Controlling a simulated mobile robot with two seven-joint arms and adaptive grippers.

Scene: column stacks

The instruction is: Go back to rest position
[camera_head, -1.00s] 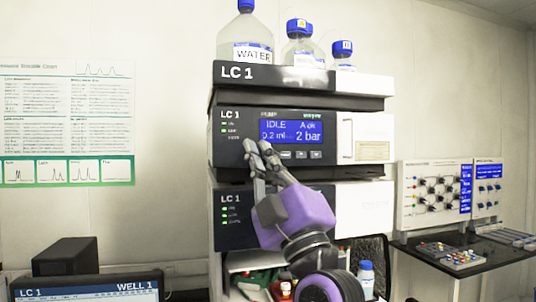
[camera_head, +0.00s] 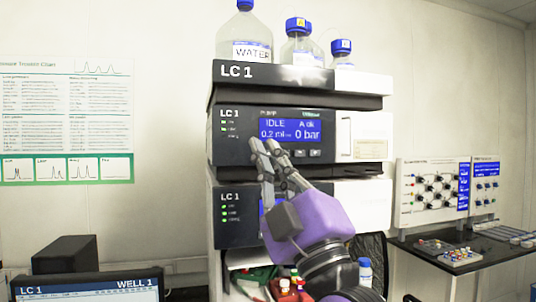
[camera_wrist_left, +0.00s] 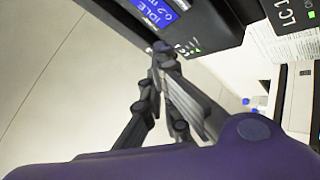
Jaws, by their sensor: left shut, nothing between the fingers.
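My left gripper (camera_head: 264,146) is purple and grey. In the head view it is in front of the pump module (camera_head: 232,134) of the LC 1 stack, at the lower left of its blue display (camera_head: 290,130). The display reads IDLE and 0 bar. The fingers are shut and empty; I cannot tell whether the fingertips touch the panel. In the left wrist view the gripper (camera_wrist_left: 163,50) also shows with its fingertips together, close to the blue display (camera_wrist_left: 157,12). My right gripper is not in view.
Several bottles with blue caps, one labelled WATER (camera_head: 245,38), stand on top of the stack. A monitor (camera_head: 90,287) is at the lower left. A black side table (camera_head: 420,246) with a tray of vials (camera_head: 450,252) is at the right.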

